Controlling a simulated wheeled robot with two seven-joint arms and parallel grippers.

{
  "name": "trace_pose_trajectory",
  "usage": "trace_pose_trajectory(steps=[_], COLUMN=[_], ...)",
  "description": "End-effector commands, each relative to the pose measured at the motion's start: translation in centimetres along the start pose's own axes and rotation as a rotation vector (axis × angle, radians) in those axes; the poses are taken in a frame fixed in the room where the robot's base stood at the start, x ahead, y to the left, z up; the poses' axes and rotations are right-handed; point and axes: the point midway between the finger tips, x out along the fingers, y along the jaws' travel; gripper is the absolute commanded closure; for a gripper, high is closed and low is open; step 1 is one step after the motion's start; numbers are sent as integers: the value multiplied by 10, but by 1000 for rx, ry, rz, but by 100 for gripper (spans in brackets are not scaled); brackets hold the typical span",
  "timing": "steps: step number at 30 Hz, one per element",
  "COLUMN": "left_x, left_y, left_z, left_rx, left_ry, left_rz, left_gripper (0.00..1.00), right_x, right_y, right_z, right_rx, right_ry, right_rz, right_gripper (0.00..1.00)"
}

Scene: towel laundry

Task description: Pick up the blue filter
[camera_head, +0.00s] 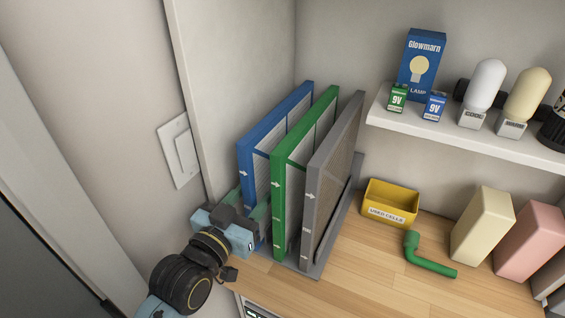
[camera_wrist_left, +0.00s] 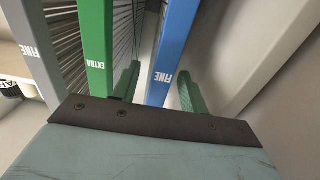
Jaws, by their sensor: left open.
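The blue filter (camera_head: 262,135) stands upright at the left of a row of three in a grey rack (camera_head: 322,266). In the left wrist view the blue filter (camera_wrist_left: 174,45) shows its front edge, marked FINE. My left gripper (camera_head: 252,212) is at the lower front edge of the blue filter. Its green fingers (camera_wrist_left: 158,88) are open, one on each side of the blue edge. I cannot tell whether they touch it. The gripper hides part of the filter's lower front. My right gripper is not in view.
The green filter (camera_head: 277,200) stands close beside the blue one, with the grey filter (camera_head: 320,190) beyond. A yellow bin (camera_head: 390,201) and green pipe (camera_head: 430,264) lie right. A shelf (camera_head: 450,128) holds bulbs and batteries.

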Motion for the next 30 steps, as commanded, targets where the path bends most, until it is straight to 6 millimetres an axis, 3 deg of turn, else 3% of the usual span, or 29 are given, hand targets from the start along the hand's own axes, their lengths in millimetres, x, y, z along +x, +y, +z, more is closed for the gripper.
trace_pose_trajectory(steps=[3,10,20,30], left_x=[10,11,10,10], left_y=[0,0,0,0], left_z=[0,0,0,-2], left_rx=[-1,0,-1,0], left_ry=[0,0,0,3], left_rz=[1,1,1,1], left_gripper=[56,56,98,100], right_x=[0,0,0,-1], right_y=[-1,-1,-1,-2], right_z=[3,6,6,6], right_rx=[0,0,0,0], right_ry=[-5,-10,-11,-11], right_rz=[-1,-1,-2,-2], right_gripper=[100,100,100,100])
